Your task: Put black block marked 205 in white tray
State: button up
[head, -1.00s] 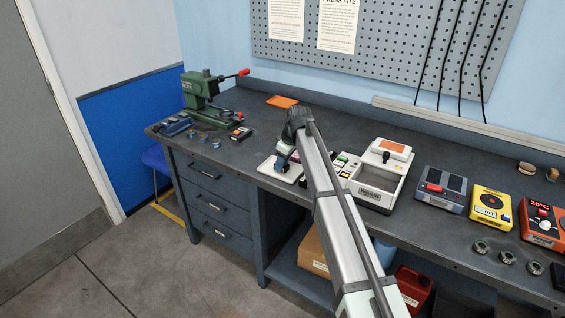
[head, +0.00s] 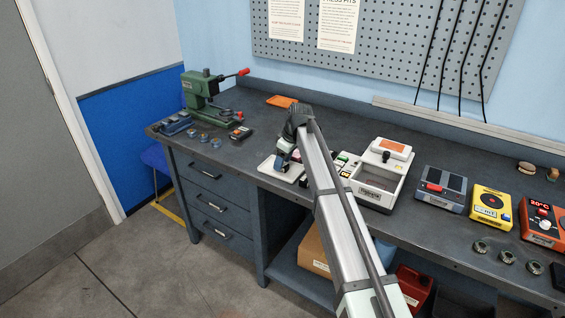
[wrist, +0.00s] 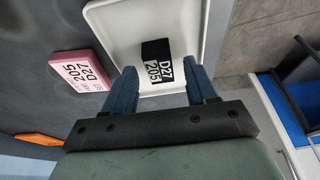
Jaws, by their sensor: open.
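The black block marked D27 205 (wrist: 155,50) lies inside the white tray (wrist: 105,22) in the wrist view, its white label facing the camera. My gripper (wrist: 162,80) is open, with one blue finger on each side of the block's near end and gaps between fingers and block. In the head view my gripper (head: 284,161) is over the white tray (head: 266,168) near the bench's front edge; the block is not clear there. A pink block marked 205 D27 (wrist: 80,70) lies outside the tray, to its left in the wrist view.
A white device with a bin (head: 378,180) stands right of the tray, with small coloured blocks between. A green press (head: 200,92) stands at the left end. An orange flat item (head: 282,101) lies behind. The bench between press and tray is mostly clear.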

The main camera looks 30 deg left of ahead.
jog(key=v, duration=1.1)
jog(key=shift+r, duration=0.15)
